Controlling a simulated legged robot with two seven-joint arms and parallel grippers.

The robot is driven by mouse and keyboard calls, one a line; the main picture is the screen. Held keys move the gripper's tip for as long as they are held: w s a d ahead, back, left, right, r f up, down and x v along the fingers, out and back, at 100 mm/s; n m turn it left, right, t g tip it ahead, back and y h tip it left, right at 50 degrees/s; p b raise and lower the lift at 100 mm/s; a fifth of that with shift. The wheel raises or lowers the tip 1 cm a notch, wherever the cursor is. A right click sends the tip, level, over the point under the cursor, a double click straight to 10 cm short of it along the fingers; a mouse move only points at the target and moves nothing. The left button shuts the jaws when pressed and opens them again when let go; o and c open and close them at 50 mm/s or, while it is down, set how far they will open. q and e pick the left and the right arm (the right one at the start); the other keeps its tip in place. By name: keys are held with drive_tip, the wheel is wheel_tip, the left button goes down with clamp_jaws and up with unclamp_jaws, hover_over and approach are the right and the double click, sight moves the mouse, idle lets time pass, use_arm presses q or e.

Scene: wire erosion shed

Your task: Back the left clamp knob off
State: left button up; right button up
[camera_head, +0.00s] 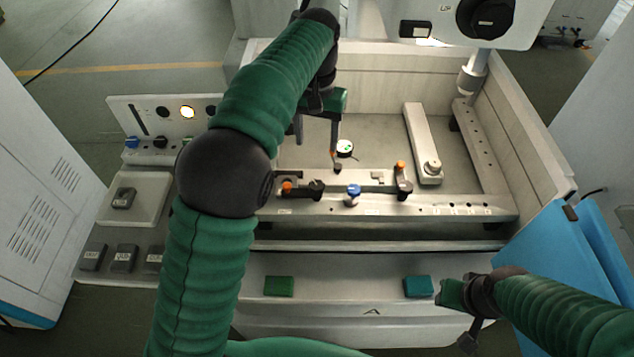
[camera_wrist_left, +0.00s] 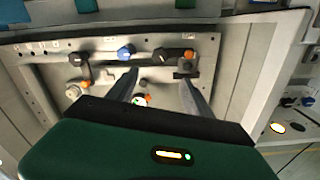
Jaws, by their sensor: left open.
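The left clamp (camera_head: 303,188) sits at the left end of the front rail, with a black knob (camera_head: 316,189) beside an orange part (camera_head: 287,187). In the left wrist view the black knob (camera_wrist_left: 160,54) and orange part (camera_wrist_left: 189,54) lie beyond the fingertips. My left gripper (camera_head: 316,148) points down over the vise bed, behind the rail, open and empty. In the left wrist view its two fingers (camera_wrist_left: 160,76) are spread, apart from the clamp. My right gripper (camera_head: 452,296) is low at the right, by the tank's front; its finger gap is not clear.
A blue knob (camera_head: 353,190) stands mid-rail, and a right clamp (camera_head: 403,184) with an orange part (camera_head: 400,166) is further right. A round white dial (camera_head: 344,148) is close to the left fingers. Green (camera_head: 279,286) and teal (camera_head: 417,287) blocks lie on the front ledge.

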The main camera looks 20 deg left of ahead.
sight(317, 184)
use_arm(q)
wheel_tip(317, 184, down, 16)
drive_tip(key=shift+r+p, duration=0.1)
drive_tip(key=shift+p, duration=0.35)
clamp_jaws()
